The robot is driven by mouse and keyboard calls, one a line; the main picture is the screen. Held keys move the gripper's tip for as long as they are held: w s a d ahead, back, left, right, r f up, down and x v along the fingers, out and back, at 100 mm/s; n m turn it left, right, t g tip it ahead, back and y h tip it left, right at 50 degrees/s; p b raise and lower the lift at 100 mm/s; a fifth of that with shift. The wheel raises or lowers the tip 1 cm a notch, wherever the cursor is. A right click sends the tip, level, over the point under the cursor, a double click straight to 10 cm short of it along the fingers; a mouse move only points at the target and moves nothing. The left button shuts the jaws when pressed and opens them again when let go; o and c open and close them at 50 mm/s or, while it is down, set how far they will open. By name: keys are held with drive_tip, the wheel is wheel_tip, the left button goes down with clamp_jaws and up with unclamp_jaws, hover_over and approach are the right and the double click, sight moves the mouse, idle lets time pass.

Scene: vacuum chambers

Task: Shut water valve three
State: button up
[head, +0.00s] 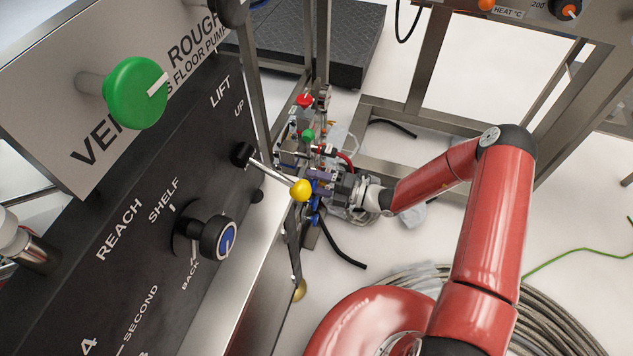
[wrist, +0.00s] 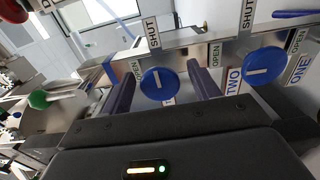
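In the wrist view a round blue knob (wrist: 159,83) with a white bar sits on a metal rail, between my gripper's fingers. An OPEN tag (wrist: 136,71) is at its left and a SHUT tag (wrist: 153,34) above it. Its name label below is mostly hidden; only the start of a T shows. My gripper (wrist: 157,74) has its two purple fingers apart, one on each side of the knob; I cannot tell whether they touch it. A second blue knob (wrist: 263,67) is to the right, near labels TWO and ONE. In the head view my gripper (head: 320,181) is by the valve cluster.
A green knob (wrist: 41,99) is at the left in the wrist view. In the head view a large control panel (head: 130,220) with a yellow-tipped lever (head: 301,190) fills the left. A steel frame (head: 427,60) stands behind, and coiled hose (head: 545,325) lies on the floor.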

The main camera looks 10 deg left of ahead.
drive_tip(key=d, duration=0.7)
drive_tip(key=shift+s+d+b, duration=0.3)
drive_tip(key=shift+d, duration=0.1)
drive_tip(key=s+d+r+m+t+h, duration=0.1)
drive_tip(key=s+d+r+m+h, duration=0.5)
drive_tip(key=r+m, duration=0.5)
drive_tip(key=s+d+r+m+t+h, duration=0.1)
drive_tip(key=s+d+r+m+h, duration=0.5)
drive_tip(key=r+m, duration=0.5)
drive_tip(key=s+d+r+m+t+h, duration=0.2)
drive_tip(key=s+d+r+m+h, duration=0.4)
drive_tip(key=r+m, duration=0.6)
drive_tip(key=s+d+m, duration=0.1)
drive_tip(key=s+d, duration=0.1)
drive_tip(key=shift+d, duration=0.35)
